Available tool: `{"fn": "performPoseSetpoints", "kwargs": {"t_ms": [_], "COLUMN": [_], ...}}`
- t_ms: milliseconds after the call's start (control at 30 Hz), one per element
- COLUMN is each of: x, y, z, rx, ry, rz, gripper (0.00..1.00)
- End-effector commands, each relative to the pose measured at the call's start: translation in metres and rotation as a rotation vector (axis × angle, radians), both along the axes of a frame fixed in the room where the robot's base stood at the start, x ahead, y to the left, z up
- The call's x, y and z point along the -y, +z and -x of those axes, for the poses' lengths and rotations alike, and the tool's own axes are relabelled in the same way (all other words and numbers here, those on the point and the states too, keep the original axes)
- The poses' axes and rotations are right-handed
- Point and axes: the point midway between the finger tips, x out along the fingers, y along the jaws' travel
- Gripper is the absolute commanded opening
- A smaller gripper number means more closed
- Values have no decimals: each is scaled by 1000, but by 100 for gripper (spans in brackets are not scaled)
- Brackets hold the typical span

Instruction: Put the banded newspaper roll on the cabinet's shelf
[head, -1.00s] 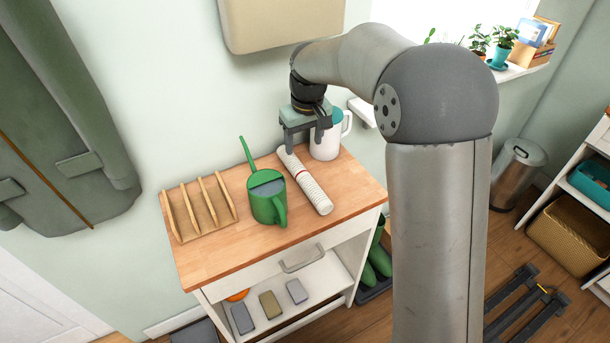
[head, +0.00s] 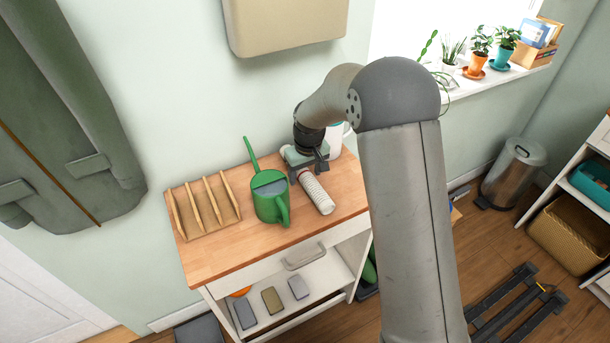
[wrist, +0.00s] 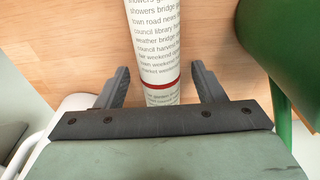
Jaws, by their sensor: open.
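The banded newspaper roll (head: 319,197) lies on the wooden top of the white cabinet (head: 225,258), right of the green watering can. The wrist view shows its printed paper (wrist: 155,35) and red band. My gripper (head: 308,172) is down at the roll's far end. In the wrist view, the open fingers (wrist: 160,78) stand on either side of the roll near the band, and I cannot tell if they touch it. My gripper hides the roll's far end. The cabinet's shelf (head: 326,272) is open below the drawer and holds several small blocks and an orange item.
The watering can (head: 270,198) stands close left of the roll; its green body (wrist: 270,35) shows at the wrist view's right. A wooden rack (head: 205,208) is at the left. The drawer handle (head: 305,257) sticks out above the shelf.

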Motion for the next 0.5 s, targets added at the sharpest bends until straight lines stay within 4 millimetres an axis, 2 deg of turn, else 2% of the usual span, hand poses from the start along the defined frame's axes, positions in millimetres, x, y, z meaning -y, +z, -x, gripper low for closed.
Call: {"fn": "performPoseSetpoints", "kwargs": {"t_ms": [133,167,333,400,500], "x": [0,0,0,0,0], "y": [0,0,0,1,1], "z": [0,0,0,0,0], "rx": [0,0,0,1,1], "ry": [0,0,0,0,0], "rz": [0,0,0,0,0], "gripper": [62,57,10,6,6]}}
